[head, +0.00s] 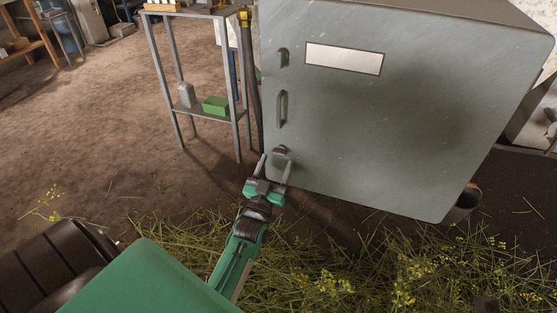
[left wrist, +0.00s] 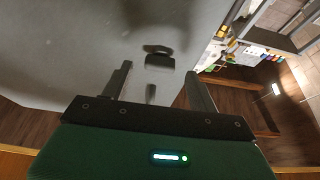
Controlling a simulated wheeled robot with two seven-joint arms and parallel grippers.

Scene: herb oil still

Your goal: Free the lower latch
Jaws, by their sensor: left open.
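The lower latch (head: 280,154) is a small grey fitting low on the left edge of the grey cabinet door (head: 400,125). My left gripper (head: 275,166) is open just below and in front of it, one finger on each side. In the left wrist view the latch (left wrist: 158,59) appears ahead, between the directions of the two fingers (left wrist: 157,80), with gaps on both sides. Whether a finger touches it I cannot tell. The door handle (head: 281,109) and upper latch (head: 283,57) are above it. The door looks closed. My right gripper is not in view.
A metal shelf stand (head: 207,112) with a green box (head: 215,105) is left of the cabinet, with a dark hose (head: 250,80) between them. Cut herbs (head: 370,265) cover the floor in front. Brown floor at left is mostly clear.

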